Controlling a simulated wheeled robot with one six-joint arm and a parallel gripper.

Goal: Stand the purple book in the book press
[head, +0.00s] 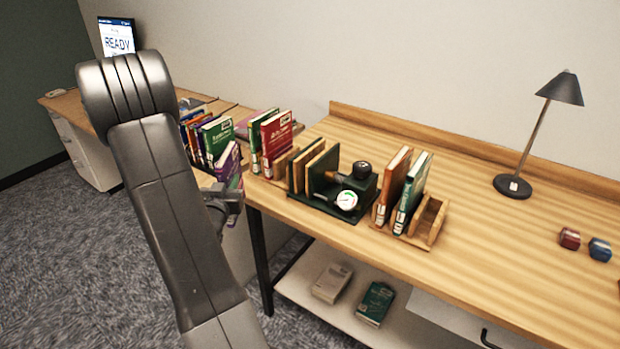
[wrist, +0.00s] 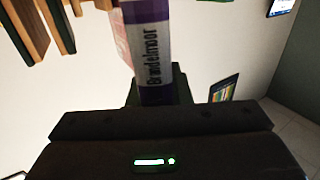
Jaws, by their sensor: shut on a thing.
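The purple book (head: 229,162) is held tilted in my gripper (head: 228,203), left of the wooden bench. Its purple and white spine, lettered "Brandelmoor", faces the wrist camera (wrist: 152,50). My gripper (wrist: 155,88) is shut on the book's lower part in the wrist view. The book press (head: 325,202) is a dark green device with a round white gauge, a black knob and upright wooden boards, standing at the bench's left part. The gap between its boards is too small to judge. My arm hides part of the area left of the book.
Several books (head: 212,140) stand on the left desk behind my gripper. Red and green books (head: 275,140) stand left of the press. A wooden rack (head: 428,222) with two books is right of it. A black lamp (head: 514,186) stands farther right. The bench front middle is clear.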

